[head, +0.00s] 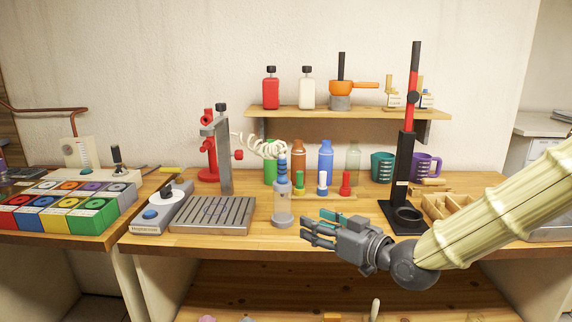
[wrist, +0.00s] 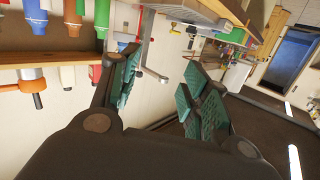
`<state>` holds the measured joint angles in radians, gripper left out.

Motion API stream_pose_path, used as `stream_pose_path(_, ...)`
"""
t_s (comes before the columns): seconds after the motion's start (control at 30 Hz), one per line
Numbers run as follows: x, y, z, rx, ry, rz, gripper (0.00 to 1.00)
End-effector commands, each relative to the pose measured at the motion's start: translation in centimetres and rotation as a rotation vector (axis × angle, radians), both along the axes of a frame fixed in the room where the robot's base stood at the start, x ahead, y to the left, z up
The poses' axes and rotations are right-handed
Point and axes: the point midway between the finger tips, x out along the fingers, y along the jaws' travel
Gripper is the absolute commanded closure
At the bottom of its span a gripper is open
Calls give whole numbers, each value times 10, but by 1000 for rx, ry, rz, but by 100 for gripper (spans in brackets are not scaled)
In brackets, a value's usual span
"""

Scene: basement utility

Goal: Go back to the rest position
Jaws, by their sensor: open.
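My gripper (head: 322,226) is in front of the wooden bench (head: 262,239), near its front edge, pointing left in the head view. Its jaws are apart and nothing shows between them. In the wrist view the two green-padded fingers (wrist: 158,92) are spread wide, with wall and floor visible between them. My arm reaches in from the right.
A slatted metal plate (head: 212,215) and a clamp stand (head: 222,150) are to the left. A black and red stand (head: 404,170) and a wooden divided tray (head: 450,207) are to the right. Several bottles line the back under a shelf (head: 350,111). Open space lies before the bench.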

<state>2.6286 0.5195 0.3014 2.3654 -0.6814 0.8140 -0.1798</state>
Motion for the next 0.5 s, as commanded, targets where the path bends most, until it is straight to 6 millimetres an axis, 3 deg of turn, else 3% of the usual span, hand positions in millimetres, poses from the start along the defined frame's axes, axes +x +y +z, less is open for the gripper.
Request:
stream_pose_path(0.27,-6,-7,-75,-33,175,-49,54)
stream_pose_path(0.5,-35,-24,-183,-92,432,-129,54)
